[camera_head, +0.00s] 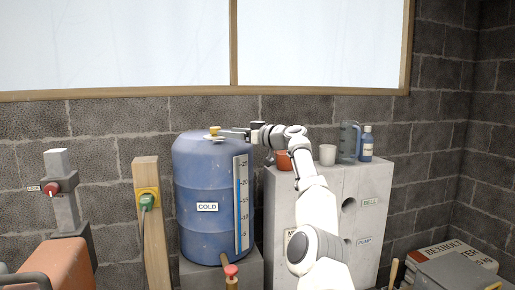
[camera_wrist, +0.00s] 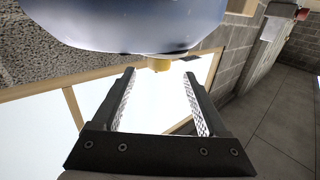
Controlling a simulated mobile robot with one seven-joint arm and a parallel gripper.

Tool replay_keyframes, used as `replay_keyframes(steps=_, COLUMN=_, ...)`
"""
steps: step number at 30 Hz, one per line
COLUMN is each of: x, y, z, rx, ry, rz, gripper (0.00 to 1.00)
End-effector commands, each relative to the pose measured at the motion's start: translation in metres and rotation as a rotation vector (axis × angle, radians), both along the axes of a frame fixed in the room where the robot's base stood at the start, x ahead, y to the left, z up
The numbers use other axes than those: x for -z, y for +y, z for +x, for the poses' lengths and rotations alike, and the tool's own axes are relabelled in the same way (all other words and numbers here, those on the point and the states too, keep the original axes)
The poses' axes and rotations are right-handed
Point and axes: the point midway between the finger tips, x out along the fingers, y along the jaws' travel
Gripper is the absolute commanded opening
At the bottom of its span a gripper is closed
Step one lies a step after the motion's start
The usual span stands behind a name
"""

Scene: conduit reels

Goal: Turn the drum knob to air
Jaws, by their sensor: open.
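The blue drum (camera_head: 207,165), labelled COLD, stands on a grey block against the wall. A small yellow knob (camera_head: 214,128) sits on its top. My gripper (camera_head: 222,134) reaches in from the right at the height of the drum's top, its fingers pointing at the knob. In the wrist view, the fingers of my gripper (camera_wrist: 159,74) are apart with nothing held. The yellow knob (camera_wrist: 160,64) shows at the fingertips, between their lines, at the rim of the drum (camera_wrist: 120,22). Contact cannot be told. No mark for air can be read.
A concrete block (camera_head: 283,215) right of the drum carries an orange pot, a white cup (camera_head: 327,154), a grey jug (camera_head: 348,141) and a blue bottle (camera_head: 366,146). A wooden post (camera_head: 150,220) with a green plug stands left. A red-tipped handle (camera_head: 231,270) stands in front.

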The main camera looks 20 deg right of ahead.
Motion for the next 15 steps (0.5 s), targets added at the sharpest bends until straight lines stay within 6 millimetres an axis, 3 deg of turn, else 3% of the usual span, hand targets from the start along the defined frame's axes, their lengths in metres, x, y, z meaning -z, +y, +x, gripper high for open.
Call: replay_keyframes(steps=15, x=0.006, y=-0.039, z=-0.047, rx=0.000, ry=-0.001, rz=-0.002, gripper=0.76)
